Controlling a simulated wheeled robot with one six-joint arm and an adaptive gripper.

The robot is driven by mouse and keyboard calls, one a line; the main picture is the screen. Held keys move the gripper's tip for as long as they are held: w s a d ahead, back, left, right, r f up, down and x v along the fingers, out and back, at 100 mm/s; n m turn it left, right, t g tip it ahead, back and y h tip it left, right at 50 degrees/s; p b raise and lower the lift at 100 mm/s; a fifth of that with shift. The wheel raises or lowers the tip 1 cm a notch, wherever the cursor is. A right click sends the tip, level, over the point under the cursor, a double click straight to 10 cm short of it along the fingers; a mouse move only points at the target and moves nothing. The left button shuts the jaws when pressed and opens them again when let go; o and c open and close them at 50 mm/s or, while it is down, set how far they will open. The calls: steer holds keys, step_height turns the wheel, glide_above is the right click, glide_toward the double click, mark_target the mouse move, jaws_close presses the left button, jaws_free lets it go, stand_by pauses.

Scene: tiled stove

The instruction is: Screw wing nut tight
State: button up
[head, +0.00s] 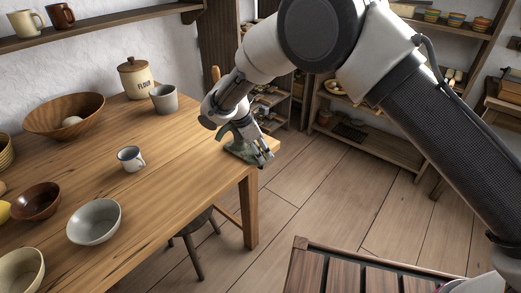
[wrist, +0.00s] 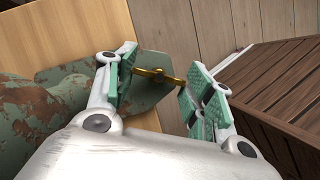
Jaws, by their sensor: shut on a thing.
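A brass wing nut (wrist: 156,74) sits on a worn green metal piece (wrist: 50,112) in the wrist view. The green piece (head: 238,147) also shows at the table's right corner in the head view, partly hidden by my arm. My gripper (wrist: 156,84) is shut on the wing nut, its two green-padded fingers on either side of the wings. In the head view my gripper (head: 262,157) is at the table corner, and the wing nut is too small to make out there.
The wooden table (head: 190,175) holds a small mug (head: 130,158), a grey cup (head: 163,98), a flour jar (head: 135,80) and several bowls. A stool (head: 195,245) stands under the table. A slatted wooden surface (wrist: 275,85) lies at right in the wrist view.

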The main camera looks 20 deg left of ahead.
steer(key=o, duration=1)
steer(key=shift+o, duration=0.2)
